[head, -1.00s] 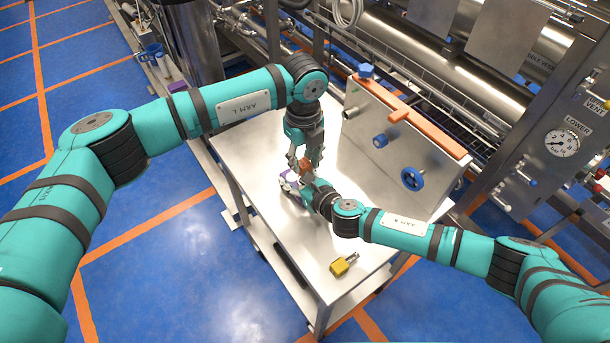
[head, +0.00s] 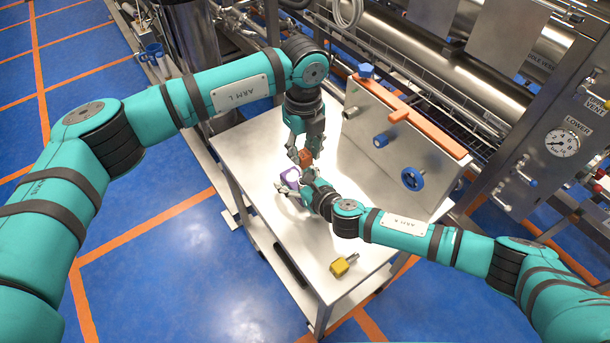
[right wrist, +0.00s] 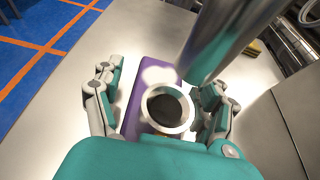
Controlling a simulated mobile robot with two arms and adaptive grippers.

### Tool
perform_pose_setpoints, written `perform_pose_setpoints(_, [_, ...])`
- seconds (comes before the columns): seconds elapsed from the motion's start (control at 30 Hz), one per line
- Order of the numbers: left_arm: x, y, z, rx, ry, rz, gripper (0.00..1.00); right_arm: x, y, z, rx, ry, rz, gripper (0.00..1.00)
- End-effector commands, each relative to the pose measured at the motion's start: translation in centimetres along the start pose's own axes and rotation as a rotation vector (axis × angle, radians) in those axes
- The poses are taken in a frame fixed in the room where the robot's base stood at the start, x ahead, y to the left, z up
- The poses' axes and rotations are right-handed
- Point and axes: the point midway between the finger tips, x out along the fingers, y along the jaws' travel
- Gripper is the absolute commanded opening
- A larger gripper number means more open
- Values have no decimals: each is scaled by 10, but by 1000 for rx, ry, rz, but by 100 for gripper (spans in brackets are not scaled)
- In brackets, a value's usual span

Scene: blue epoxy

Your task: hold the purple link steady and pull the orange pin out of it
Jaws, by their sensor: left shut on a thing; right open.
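The purple link (head: 291,178) lies on the metal table. In the right wrist view the link (right wrist: 134,112) shows a pale metal ring around a dark, empty-looking hole. My left gripper (head: 304,155) is shut on the orange pin (head: 306,159), near the link. A thick metal shaft (right wrist: 228,38), apparently the pin's, hangs over the link in the right wrist view, its lower end apart from the hole. My right gripper (right wrist: 157,98) is open, with a finger on each side of the link; in the head view it (head: 294,186) is partly hidden by its own wrist.
A yellow block (head: 341,266) with a metal stub lies near the table's front edge. A metal panel (head: 390,145) with blue knobs and an orange top edge stands at the right. The left part of the table (head: 245,150) is clear.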

Motion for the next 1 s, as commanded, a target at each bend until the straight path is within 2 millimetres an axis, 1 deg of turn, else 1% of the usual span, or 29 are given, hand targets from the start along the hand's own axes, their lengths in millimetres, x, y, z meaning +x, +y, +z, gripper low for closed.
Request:
perform_pose_setpoints(0.13, [0,0,0,0,0,0,0,-2,0,0,0,-1,0,74])
perform_pose_setpoints(0.23, [0,0,0,0,0,0,0,-10,-1,0,-1,-1,0,74])
perform_pose_setpoints(0.37, [0,0,0,0,0,0,0,-32,0,-1,0,1,1,74])
perform_pose_setpoints(0.5, [0,0,0,0,0,0,0,-64,-1,-1,0,2,1,74])
perform_pose_setpoints(0.6, [0,0,0,0,0,0,0,-84,-1,-1,0,2,0,74])
perform_pose_setpoints(0.7, [0,0,0,0,0,0,0,-101,-1,-1,0,2,0,74])
perform_pose_setpoints(0.83, [0,0,0,0,0,0,0,-114,0,-1,0,1,0,74])
perform_pose_setpoints(1.0, [0,0,0,0,0,0,0,-120,0,0,0,1,0,74])
